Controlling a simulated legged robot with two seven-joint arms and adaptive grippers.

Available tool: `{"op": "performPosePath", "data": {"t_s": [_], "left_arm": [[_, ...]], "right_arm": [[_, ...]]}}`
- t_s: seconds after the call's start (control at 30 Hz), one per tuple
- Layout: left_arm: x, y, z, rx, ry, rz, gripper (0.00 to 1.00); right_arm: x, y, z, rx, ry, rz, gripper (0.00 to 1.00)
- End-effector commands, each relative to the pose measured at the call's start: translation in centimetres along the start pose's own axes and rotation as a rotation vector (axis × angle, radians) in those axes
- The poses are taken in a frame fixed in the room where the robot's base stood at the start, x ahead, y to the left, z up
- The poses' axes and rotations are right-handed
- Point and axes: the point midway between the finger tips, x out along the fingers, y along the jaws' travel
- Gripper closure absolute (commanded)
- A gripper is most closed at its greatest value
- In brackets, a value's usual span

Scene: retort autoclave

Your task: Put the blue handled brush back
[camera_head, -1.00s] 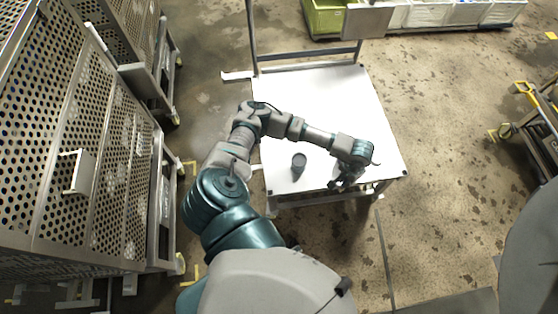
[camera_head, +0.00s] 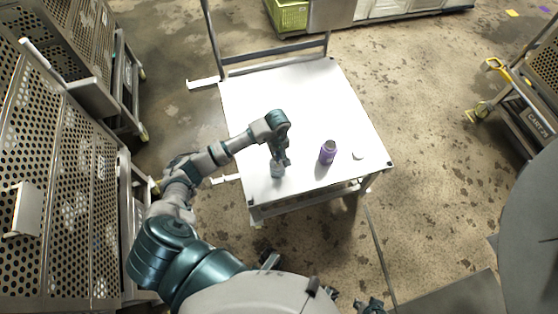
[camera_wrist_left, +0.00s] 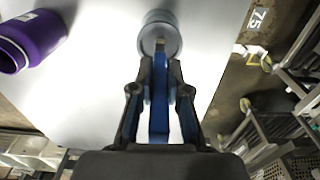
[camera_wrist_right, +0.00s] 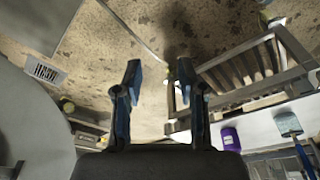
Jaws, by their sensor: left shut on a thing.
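My left gripper (camera_head: 279,160) is shut on the blue handle (camera_wrist_left: 159,95) of the brush, which runs between its fingers in the left wrist view. The gripper is directly over the grey cup (camera_head: 277,171), near the table's front edge. In the left wrist view the brush's far end overlaps the cup (camera_wrist_left: 160,32); I cannot tell whether it is inside or above. A purple container (camera_head: 328,153) stands upright to the right of the cup, and also shows in the left wrist view (camera_wrist_left: 38,35). My right gripper (camera_wrist_right: 159,72) is open and empty, away from the table.
The white table (camera_head: 300,95) is mostly clear behind the cup. A small white disc (camera_head: 358,155) lies right of the purple container. Perforated metal crates (camera_head: 60,180) stand on the left. A cart (camera_head: 525,95) stands at the right, with open floor between it and the table.

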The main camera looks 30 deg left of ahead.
Motion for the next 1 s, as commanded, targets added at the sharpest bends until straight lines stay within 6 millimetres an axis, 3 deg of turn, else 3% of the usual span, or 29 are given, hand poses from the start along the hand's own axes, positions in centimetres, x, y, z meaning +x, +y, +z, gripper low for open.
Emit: {"op": "performPosePath", "data": {"t_s": [0.17, 0.33, 0.77, 0.8, 0.87, 1.0], "left_arm": [[1.7, 0.0, 0.1, 0.001, -0.001, 0.0, 1.0], [4.0, 0.1, 0.3, 0.002, 0.001, -0.001, 1.0], [4.3, 0.0, 0.1, 0.003, 0.002, 0.0, 1.0], [4.3, 0.0, 0.1, 0.003, 0.002, 0.0, 0.77], [4.3, 0.0, 0.1, 0.003, 0.002, 0.001, 0.62], [4.2, 0.0, 0.1, 0.003, 0.002, 0.001, 0.59]], "right_arm": [[-0.4, 0.0, -0.2, 0.0, 0.014, -0.001, 0.6], [0.0, -0.1, -1.8, -0.003, 0.09, -0.008, 0.6], [0.1, -0.2, -2.6, -0.004, 0.124, -0.007, 0.6], [0.1, -0.2, -2.8, -0.004, 0.127, -0.007, 0.6], [0.1, -0.2, -2.8, -0.004, 0.127, -0.007, 0.6], [0.1, -0.2, -2.8, -0.004, 0.126, -0.007, 0.6]]}}
